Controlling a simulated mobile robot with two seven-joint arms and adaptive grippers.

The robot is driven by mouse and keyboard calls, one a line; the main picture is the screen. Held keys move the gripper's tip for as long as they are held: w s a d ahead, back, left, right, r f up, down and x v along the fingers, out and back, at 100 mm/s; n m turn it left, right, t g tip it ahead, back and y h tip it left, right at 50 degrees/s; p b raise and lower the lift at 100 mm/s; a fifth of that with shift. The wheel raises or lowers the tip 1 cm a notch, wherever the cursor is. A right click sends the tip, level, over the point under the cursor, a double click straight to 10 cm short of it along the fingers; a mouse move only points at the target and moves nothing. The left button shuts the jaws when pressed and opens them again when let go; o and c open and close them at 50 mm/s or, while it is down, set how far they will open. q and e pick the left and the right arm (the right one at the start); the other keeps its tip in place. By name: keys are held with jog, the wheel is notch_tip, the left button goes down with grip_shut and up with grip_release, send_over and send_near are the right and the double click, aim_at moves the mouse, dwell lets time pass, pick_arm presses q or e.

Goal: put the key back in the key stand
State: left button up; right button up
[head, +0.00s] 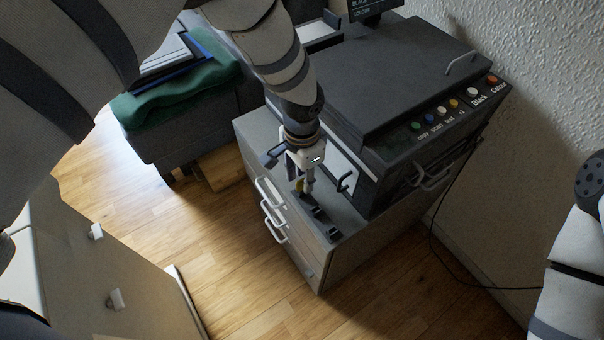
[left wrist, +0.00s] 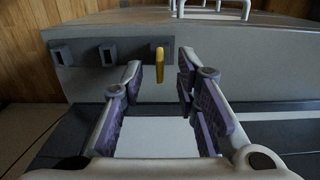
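The yellow key (head: 299,186) is at the far end of the row of dark holders on the cabinet top, by my left gripper. In the left wrist view the key (left wrist: 160,65) is upright in front of the rightmost dark block of the key stand (left wrist: 108,53). I cannot tell whether it is seated in that block. The key stand's near holders (head: 319,213) look empty in the head view. My left gripper (left wrist: 160,77) is open, with its purple-padded fingers on either side of the key and gaps showing. My right gripper is out of view.
A dark copier (head: 400,75) with coloured buttons stands on the grey cabinet (head: 322,262), close beside the stand. Drawer handles (head: 273,222) stick out from the cabinet's front. The wooden floor (head: 190,220) in front is clear.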

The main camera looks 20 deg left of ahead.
pick_arm(q)
jog(key=shift+r, duration=0.1)
jog(key=shift+r+p, duration=0.95)
jog(key=shift+r, duration=1.6)
jog(key=shift+f, duration=0.15)
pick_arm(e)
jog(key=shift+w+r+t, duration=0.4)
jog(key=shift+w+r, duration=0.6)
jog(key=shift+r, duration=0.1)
pick_arm(q)
notch_tip(320, 180, up, 12)
jog(key=s+a+f+n+g+h, duration=0.1)
jog(key=s+a+f+n+g, duration=0.2)
jog(key=s+f, duration=1.35)
jog(key=s+a+n, duration=0.2)
jog(key=s+a, duration=0.1)
jog(key=s, duration=0.7)
jog(key=s+a+n+y+p, duration=0.1)
jog(key=s+a+n, duration=0.2)
jog(key=s, duration=0.8)
jog(key=shift+s+a+f+t, duration=0.15)
jog(key=shift+a+f+t, duration=0.15)
jog(key=shift+a+f, duration=0.15)
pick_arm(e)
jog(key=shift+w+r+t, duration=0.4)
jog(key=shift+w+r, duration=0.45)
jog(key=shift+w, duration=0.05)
